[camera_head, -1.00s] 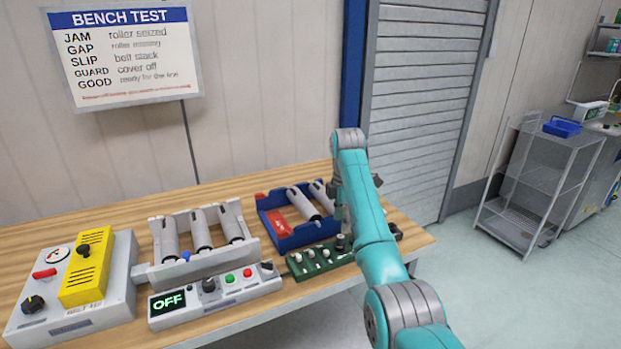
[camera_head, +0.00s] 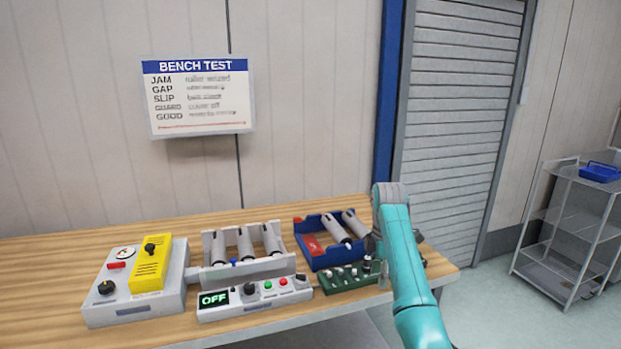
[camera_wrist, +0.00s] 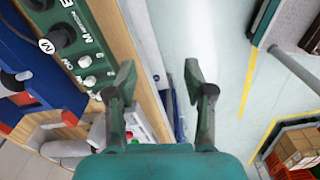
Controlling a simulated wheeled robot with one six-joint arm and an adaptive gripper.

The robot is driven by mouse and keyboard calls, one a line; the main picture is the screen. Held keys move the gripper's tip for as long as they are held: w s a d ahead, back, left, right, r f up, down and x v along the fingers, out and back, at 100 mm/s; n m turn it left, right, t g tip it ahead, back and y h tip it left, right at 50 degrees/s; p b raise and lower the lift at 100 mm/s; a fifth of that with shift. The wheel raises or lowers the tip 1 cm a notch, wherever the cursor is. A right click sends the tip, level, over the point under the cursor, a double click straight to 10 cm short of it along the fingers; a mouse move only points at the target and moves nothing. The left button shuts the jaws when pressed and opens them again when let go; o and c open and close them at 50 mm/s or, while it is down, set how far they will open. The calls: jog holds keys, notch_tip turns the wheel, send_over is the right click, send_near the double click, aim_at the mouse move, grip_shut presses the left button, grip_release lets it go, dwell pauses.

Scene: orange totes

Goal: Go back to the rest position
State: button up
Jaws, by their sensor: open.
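My gripper (camera_wrist: 160,88) is open and empty in the wrist view, its two fingers apart above the bench's edge and the floor. The green control board (camera_head: 345,278) lies just left of my arm; in the wrist view this green board (camera_wrist: 88,40) is left of the fingers.
A roller unit (camera_head: 244,270), a blue bin (camera_head: 325,258) with rollers, a control box reading OFF (camera_head: 255,300) and a yellow-topped tester (camera_head: 150,265) stand on the bench. A wire rack (camera_head: 575,235) is at right. The wrist view shows an orange tote (camera_wrist: 292,150).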

jog(key=s+f+m+t, duration=0.2)
jog(key=s+f, duration=0.2)
jog(key=f, duration=1)
jog(key=s+f+m+t, duration=0.15)
jog(key=s+f, duration=0.25)
jog(key=f, duration=0.9)
jog(key=s+f+m+t, duration=0.25)
jog(key=s+f, duration=0.35)
jog(key=s, duration=0.3)
jog(key=s+f+m+t, duration=0.1)
jog(key=s+f+m, duration=0.2)
jog(key=s+f, duration=0.55)
jog(key=s+r+m+t, duration=0.2)
jog(key=s+r+m, duration=0.15)
jog(key=s, duration=0.95)
jog(key=s+r+m+t, duration=0.2)
jog(key=s+r, duration=0.2)
jog(key=s, duration=0.8)
jog(key=s+r+m+t, duration=0.1)
jog(key=s+r+m, duration=0.1)
jog(key=s+r, duration=0.6)
jog(key=s+r+m+t, duration=0.2)
jog(key=s+r, duration=0.6)
jog(key=r, duration=0.6)
jog(key=shift+s+r+m+t, duration=0.15)
jog(key=shift+r+m+t, duration=0.15)
jog(key=shift+r+m, duration=0.05)
